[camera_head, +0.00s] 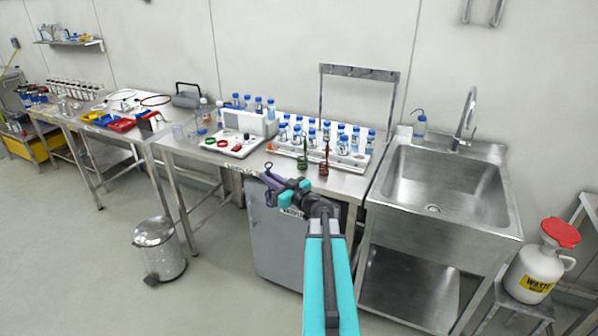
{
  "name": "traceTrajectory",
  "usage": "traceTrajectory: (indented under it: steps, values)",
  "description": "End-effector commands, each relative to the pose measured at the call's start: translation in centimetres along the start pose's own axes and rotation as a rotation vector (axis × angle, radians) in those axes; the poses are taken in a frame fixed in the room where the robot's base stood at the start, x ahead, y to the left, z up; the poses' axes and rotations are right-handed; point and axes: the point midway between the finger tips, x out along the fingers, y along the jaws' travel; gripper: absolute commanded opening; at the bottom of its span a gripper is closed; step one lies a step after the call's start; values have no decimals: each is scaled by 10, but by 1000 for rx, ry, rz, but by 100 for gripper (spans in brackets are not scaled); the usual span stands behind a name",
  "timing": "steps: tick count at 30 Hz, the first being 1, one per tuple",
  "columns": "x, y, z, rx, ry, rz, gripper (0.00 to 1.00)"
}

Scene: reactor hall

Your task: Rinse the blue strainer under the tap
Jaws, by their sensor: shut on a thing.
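My gripper (287,190), with cyan jaws, is shut on a blue-violet thing with a small ring at its upper end, which I take to be the blue strainer (271,181). It is held in front of the bench edge, tilted, and the jaws hide part of it. The tap (468,112) is a curved metal spout at the back of the steel sink (435,185). The sink is to the right of my gripper, and the strainer is well apart from it. The basin looks empty, with a drain in its floor. Whether water runs is too small to tell.
A green looped tool (303,152) and a red one (324,161) stand on the bench by a rack of blue-capped bottles (342,152). A wash bottle (420,125) stands behind the sink. A waste jug (537,268) is at right. A pedal bin (159,250) stands on open floor at left.

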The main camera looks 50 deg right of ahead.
Motion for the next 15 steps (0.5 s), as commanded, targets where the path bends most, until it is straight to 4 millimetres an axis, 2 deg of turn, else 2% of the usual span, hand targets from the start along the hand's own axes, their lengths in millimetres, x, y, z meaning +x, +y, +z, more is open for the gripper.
traceTrajectory:
  steps: [1,7,15]
  values:
    - [7,-21,2,0,0,-41,0]
    - [26,-97,8,4,4,-199,0]
    - [38,-201,15,12,5,-415,0]
